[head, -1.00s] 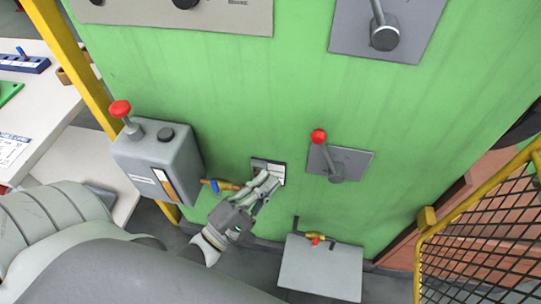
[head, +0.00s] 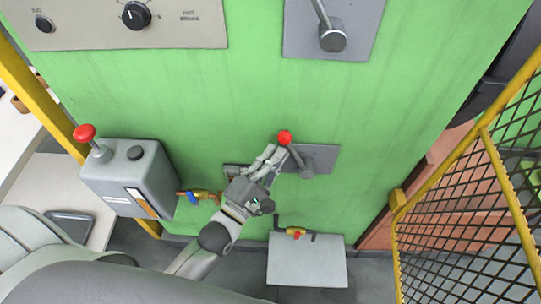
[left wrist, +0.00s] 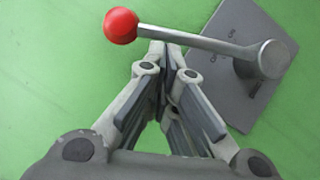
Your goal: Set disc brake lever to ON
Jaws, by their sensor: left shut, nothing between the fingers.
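A lever with a red ball knob (head: 285,138) and a grey shaft is mounted on a grey plate (head: 325,158) on the green machine wall. In the head view the lever points up and to the left from its hub. In the left wrist view the red knob (left wrist: 121,26) is at the upper left and the hub (left wrist: 262,60) at the right; small lettering on the plate is hard to read. My left gripper (head: 272,158) is shut and empty, its fingertips right beside the lever shaft. I cannot tell whether they touch it. My right gripper is not in view.
A grey box (head: 130,178) with a red knob on top stands at the left. A yellow mesh guard (head: 465,200) is at the right. Another lever (head: 328,30) is above.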

